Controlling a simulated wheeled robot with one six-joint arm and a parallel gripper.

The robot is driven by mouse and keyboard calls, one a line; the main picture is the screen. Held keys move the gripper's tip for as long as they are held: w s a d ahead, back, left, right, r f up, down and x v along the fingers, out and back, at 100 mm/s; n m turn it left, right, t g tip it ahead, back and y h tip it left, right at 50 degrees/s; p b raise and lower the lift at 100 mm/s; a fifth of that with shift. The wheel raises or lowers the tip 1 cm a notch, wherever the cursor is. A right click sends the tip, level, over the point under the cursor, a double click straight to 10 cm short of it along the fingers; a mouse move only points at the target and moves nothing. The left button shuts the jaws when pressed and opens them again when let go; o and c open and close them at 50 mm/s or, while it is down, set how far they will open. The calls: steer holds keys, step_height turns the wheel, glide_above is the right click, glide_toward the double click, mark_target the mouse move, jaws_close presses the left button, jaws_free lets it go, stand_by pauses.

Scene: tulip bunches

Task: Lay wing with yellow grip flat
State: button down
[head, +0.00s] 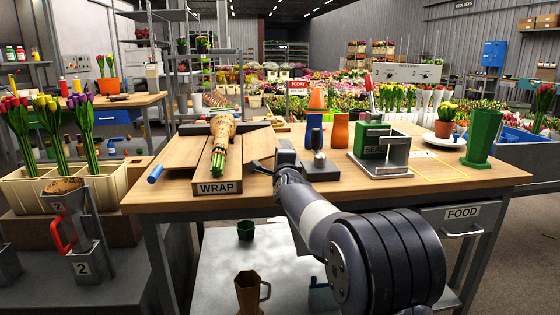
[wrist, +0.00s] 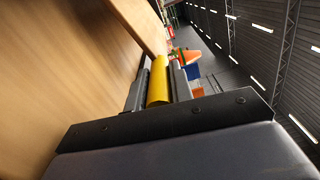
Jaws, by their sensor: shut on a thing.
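The wrap station (head: 216,188) on the bench has a wooden wing on each side of a middle trough. The right wing (head: 258,143) looks sloped, though its exact angle is hard to tell. Its yellow grip (wrist: 158,80) shows in the wrist view between my two fingers. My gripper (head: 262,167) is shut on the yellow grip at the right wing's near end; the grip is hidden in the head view. The left wing (head: 183,150) has a blue grip (head: 155,173). A paper-wrapped bunch (head: 223,128) lies in the trough, green stems toward me.
A dark stamp-like tool (head: 319,165) stands right of my gripper, with blue and orange cups (head: 341,131) behind. A green SEAL device (head: 371,140) and green vase (head: 482,139) are further right. Tulip buckets (head: 20,186) stand left.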

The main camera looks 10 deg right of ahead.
steer(key=shift+f, duration=0.1)
steer(key=c, duration=1.3)
jaws_free()
steer(key=shift+o, duration=0.2)
steer(key=shift+s, duration=0.1)
steer(key=s, duration=1)
steer(key=shift+s, duration=0.3)
steer(key=shift+c, duration=0.3)
